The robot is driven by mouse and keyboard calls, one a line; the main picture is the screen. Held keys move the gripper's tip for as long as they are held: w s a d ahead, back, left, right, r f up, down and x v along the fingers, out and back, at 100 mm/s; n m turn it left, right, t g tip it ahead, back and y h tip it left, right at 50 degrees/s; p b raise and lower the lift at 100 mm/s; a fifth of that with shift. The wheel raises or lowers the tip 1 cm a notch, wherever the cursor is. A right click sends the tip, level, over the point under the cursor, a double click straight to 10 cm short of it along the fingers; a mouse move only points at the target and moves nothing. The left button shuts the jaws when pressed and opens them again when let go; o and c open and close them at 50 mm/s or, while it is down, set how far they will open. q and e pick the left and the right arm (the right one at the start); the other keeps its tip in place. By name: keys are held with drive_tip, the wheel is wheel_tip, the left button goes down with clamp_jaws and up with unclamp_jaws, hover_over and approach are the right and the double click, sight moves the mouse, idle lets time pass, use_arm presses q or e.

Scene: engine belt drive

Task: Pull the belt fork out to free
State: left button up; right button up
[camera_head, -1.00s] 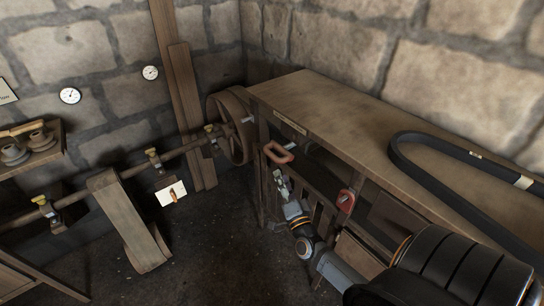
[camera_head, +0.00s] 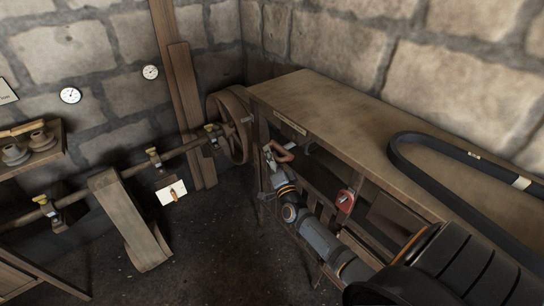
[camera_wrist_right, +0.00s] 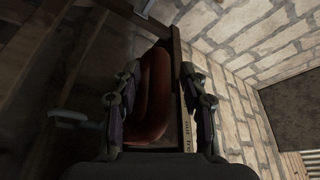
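The belt fork's red loop handle (camera_head: 285,156) sits at the near left end of the bench front, partly hidden by my right gripper (camera_head: 269,153). In the right wrist view the dark red handle (camera_wrist_right: 154,95) lies between the two fingers of the right gripper (camera_wrist_right: 162,85). The fingers are spread. The left finger is close to or touching the handle, and a gap shows on the right finger's side. The shaft of the fork cannot be made out. My left gripper is not in view.
The wooden bench (camera_head: 320,100) carries a black belt (camera_head: 440,144). A second red part (camera_head: 345,200) is on the bench front, right of my forearm. A wooden wheel (camera_head: 232,128) on a line shaft (camera_head: 100,180) stands left of the bench. The floor in front is clear.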

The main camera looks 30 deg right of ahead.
clamp_jaws()
drive_tip(key=a, duration=0.9)
drive_tip(key=shift+s+a+f, duration=0.2)
drive_tip(key=shift+s+a, duration=0.1)
drive_tip(key=shift+s, duration=0.1)
drive_tip(key=shift+c, duration=1.6)
unclamp_jaws()
drive_tip(key=o, duration=0.4)
drive_tip(key=shift+a+r, duration=0.15)
drive_tip(key=shift+a, duration=0.15)
drive_tip(key=shift+o, duration=0.2)
drive_tip(key=shift+d, duration=0.15)
